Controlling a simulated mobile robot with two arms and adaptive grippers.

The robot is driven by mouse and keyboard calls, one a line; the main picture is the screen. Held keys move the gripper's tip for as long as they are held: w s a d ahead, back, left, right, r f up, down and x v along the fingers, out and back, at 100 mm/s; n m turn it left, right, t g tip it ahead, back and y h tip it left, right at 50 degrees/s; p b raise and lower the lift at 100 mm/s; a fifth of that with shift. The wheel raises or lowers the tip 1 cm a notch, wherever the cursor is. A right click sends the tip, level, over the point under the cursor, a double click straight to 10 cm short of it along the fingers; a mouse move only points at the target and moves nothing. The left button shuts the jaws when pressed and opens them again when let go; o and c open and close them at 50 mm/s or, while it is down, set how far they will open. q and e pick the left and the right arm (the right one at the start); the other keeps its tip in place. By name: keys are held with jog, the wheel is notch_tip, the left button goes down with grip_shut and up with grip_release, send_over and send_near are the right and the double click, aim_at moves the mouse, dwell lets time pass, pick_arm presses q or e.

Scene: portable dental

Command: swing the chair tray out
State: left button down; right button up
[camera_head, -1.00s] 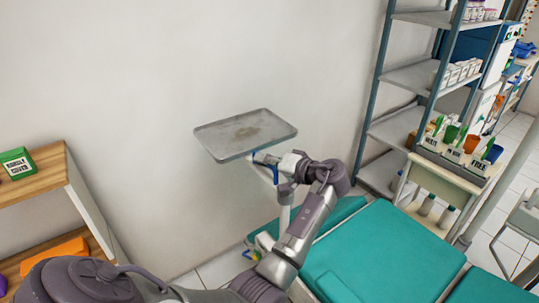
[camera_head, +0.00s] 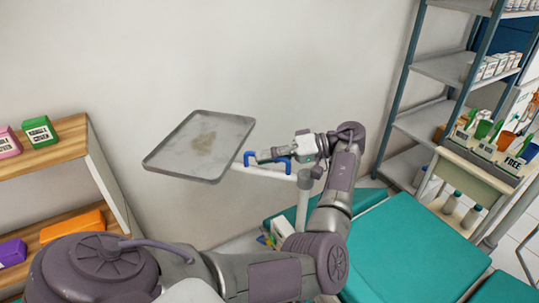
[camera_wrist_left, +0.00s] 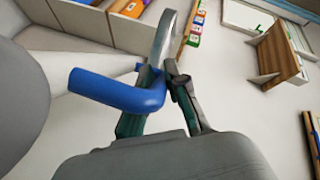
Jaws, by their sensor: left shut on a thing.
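The chair tray (camera_head: 178,165) is a flat grey metal tray with a low rim and a brownish stain, held level in front of the wall. A white arm (camera_head: 268,174) joins it to an upright post (camera_head: 303,205) beside the teal dental chair (camera_head: 400,245). A blue handle (camera_head: 285,163) sits on that arm, right of the tray. My left gripper (camera_head: 266,156) is shut at the handle, which also shows large in the left wrist view (camera_wrist_left: 120,92), crossing my fingers. The exact contact is partly hidden. My right gripper is not in view.
A wooden shelf (camera_head: 50,154) with green, pink, orange and purple boxes stands at left. A metal rack (camera_head: 445,68) and a small cabinet (camera_head: 465,190) with bottles stand at right. Bare wall lies behind the tray; there is open space between tray and wooden shelf.

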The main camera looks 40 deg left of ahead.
pick_arm(q)
jog(key=shift+s+d+f+n+g+h, duration=0.2)
jog(key=shift+s+n+g+h, duration=0.1)
jog(key=shift+g+h, duration=0.1)
jog(key=c, duration=1.2)
grip_release()
jog(key=shift+s+r, duration=0.1)
